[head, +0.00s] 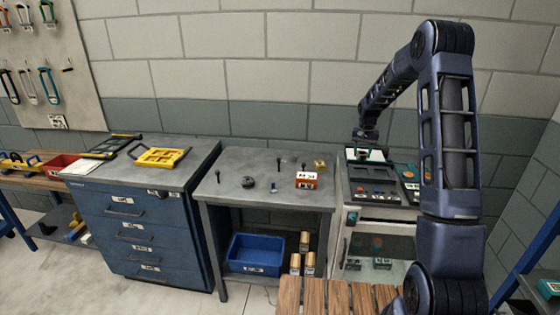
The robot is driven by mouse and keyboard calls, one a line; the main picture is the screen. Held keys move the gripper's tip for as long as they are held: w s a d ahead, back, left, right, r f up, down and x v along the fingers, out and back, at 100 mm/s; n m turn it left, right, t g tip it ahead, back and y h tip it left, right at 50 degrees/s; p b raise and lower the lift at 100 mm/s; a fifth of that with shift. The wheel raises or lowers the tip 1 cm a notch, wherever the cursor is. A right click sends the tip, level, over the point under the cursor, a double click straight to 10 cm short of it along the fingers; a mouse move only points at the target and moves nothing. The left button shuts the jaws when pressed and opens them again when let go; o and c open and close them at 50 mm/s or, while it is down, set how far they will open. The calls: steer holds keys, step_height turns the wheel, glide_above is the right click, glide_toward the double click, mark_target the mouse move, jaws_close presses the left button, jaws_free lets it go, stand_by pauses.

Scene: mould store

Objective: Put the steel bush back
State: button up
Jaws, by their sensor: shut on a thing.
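My gripper (366,147) is at the end of my arm, low over the back of a dark tray (373,198) on the right-hand cabinet. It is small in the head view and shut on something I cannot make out. A pale panel (377,155) shows right at the gripper; I cannot tell whether they touch. I cannot pick out the steel bush for certain. A dark round piece (248,183) lies on the grey middle table (225,160), well left of my gripper.
An orange block (306,180) and several small dark pegs stand on the middle table. A blue bin (256,252) is beneath it. A yellow frame (161,157) lies on the blue drawer cabinet (140,235). A second tray (411,190) sits right of the dark one. Wooden slats (335,297) are in front.

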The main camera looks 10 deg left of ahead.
steer(key=a+r+n, duration=0.2)
steer(key=a, duration=0.7)
steer(key=a+r+n, duration=0.1)
steer(key=a+r, duration=0.2)
steer(key=a, duration=0.7)
step_height(320, 180, up, 5)
steer(key=n, duration=0.4)
glide_above(275, 178)
step_height(275, 178, down, 20)
steer(key=shift+r, duration=0.1)
steer(key=o, duration=1.1)
step_height(275, 178, up, 12)
steer(key=shift+d, duration=0.1)
